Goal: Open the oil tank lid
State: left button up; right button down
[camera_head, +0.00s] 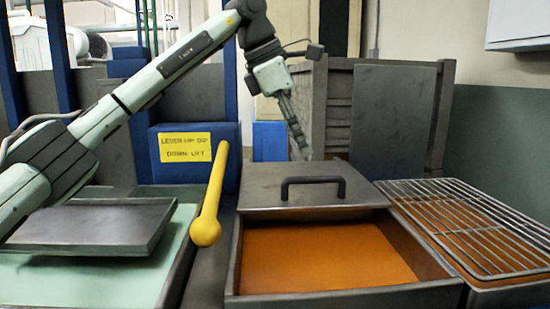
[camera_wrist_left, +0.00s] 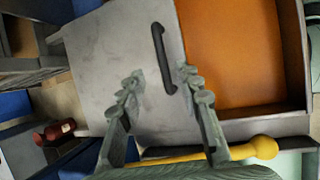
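The oil tank (camera_head: 445,293) is a dark metal box with orange oil (camera_head: 320,258) showing in its front part. Its grey lid (camera_head: 245,185) lies over the back part, leaving the front uncovered. The lid has a black bar handle (camera_head: 313,181). My left gripper (camera_head: 302,155) is above and behind the handle, apart from it, pointing down. In the left wrist view the gripper (camera_wrist_left: 163,80) has its fingers spread with nothing held; the handle (camera_wrist_left: 160,55) shows beyond the fingertips, nearer the right finger. My right gripper is out of view.
A yellow lever (camera_head: 213,190) stands left of the tank, before a blue block with a yellow sign (camera_head: 185,147). A wire rack (camera_head: 480,225) covers a tray at the right. A grey plate (camera_head: 90,225) lies over a pale green basin at the left. Dark panels stand behind.

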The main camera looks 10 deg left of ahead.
aim_at(311, 178)
pick_arm(q)
jog(key=x, duration=0.7)
jog(key=shift+s+f, duration=0.1)
jog(key=shift+f, duration=0.25)
grip_shut()
jog(key=shift+a, duration=0.1)
